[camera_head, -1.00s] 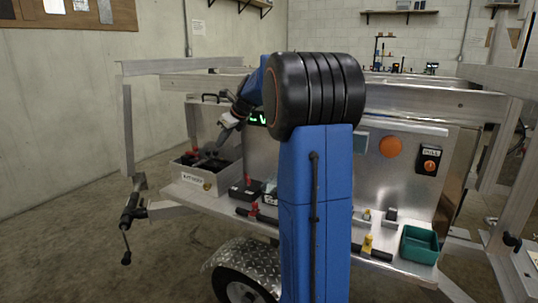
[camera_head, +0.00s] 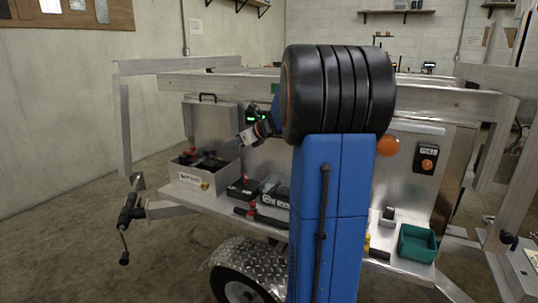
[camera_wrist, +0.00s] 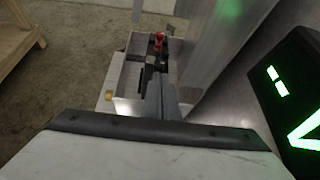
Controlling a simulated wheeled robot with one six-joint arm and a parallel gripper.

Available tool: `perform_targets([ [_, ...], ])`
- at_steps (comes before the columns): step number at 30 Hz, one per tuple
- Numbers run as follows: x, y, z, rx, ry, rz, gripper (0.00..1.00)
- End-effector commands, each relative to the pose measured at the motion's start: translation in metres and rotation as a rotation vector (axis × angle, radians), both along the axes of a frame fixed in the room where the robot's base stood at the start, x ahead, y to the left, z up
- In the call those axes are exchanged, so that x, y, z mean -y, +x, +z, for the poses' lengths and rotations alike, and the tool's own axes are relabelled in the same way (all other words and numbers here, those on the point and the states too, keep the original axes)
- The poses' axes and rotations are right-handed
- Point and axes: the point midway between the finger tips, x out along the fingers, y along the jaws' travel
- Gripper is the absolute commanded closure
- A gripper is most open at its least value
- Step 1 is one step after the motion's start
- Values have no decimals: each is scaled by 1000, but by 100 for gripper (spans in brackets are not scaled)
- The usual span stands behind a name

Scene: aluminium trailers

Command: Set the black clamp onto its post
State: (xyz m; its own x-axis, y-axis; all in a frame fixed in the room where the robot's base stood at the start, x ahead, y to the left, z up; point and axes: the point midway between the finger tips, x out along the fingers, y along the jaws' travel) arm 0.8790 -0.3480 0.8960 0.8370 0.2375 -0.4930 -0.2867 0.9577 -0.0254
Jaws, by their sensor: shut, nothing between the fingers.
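The silver open bin (camera_head: 195,178) stands at the left end of the trailer's shelf and holds dark parts (camera_head: 208,162) and a red-topped piece (camera_head: 193,150). I cannot tell which dark part is the black clamp. The bin also shows in the wrist view (camera_wrist: 133,72), with the red-topped piece (camera_wrist: 159,42) inside. My gripper (camera_head: 240,142) is shut and empty, near the bin's upper right; its grey fingers (camera_wrist: 161,100) point toward the bin. I cannot make out the clamp's post; my arm hides part of the shelf.
Small black boxes (camera_head: 243,188) and a red-handled piece (camera_head: 252,208) sit on the shelf right of the bin. A green tray (camera_head: 417,243) is at the right. A display with green marks (camera_wrist: 295,110) is close on the right in the wrist view. Silver panels rise behind.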

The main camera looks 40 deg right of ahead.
Motion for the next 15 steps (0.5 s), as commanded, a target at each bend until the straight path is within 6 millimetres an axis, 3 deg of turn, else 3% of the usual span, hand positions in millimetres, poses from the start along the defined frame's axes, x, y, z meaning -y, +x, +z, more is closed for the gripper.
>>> perform_targets([
  [15, 6, -18, -15, 231, 86, -2, 100],
])
